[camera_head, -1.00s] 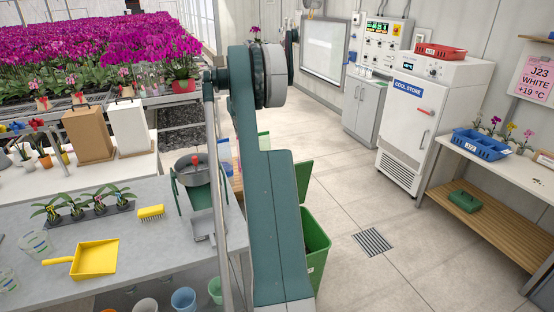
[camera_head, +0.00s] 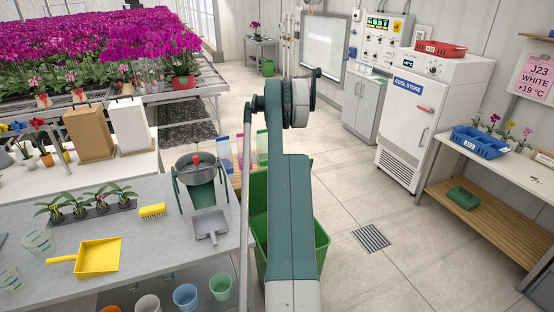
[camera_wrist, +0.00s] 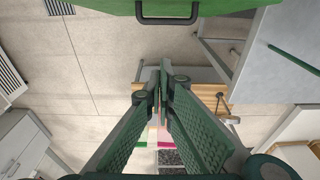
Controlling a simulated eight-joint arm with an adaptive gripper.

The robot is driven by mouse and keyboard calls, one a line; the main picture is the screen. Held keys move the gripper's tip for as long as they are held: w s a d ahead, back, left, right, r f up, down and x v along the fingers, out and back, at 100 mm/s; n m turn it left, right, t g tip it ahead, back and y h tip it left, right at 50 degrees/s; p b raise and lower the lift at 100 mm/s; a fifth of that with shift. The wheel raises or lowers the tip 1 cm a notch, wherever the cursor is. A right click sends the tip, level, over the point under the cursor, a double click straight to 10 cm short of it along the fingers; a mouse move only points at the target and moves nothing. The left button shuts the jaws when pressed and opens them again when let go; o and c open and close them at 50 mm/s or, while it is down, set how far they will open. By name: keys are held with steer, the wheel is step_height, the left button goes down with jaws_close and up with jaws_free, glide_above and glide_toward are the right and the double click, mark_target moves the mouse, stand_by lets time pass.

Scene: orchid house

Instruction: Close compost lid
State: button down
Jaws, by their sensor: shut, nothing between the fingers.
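The green compost bin (camera_head: 321,248) stands on the floor beside the grey bench, partly hidden behind my arm in the head view. Its sides show left and right of the arm. How its lid stands cannot be told there. In the wrist view a green panel with a dark handle (camera_wrist: 168,18) crosses the top edge; whether it is the lid or the bin wall I cannot tell. My gripper (camera_wrist: 161,68) is shut and empty, its fingertips below the handle in that picture and apart from it. My gripper is hidden in the head view.
A cool store (camera_head: 412,130) and a side table (camera_head: 500,180) stand at right. The floor between is clear, with a drain (camera_head: 371,238).

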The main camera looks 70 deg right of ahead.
step_height(320, 180, down, 11)
steer(key=s+a+p, duration=0.1)
steer(key=shift+s+a+f, duration=0.2)
steer(key=shift+a, duration=0.1)
stand_by(0.9)
steer(key=shift+s+a, duration=0.15)
steer(key=shift+s, duration=0.05)
stand_by(0.4)
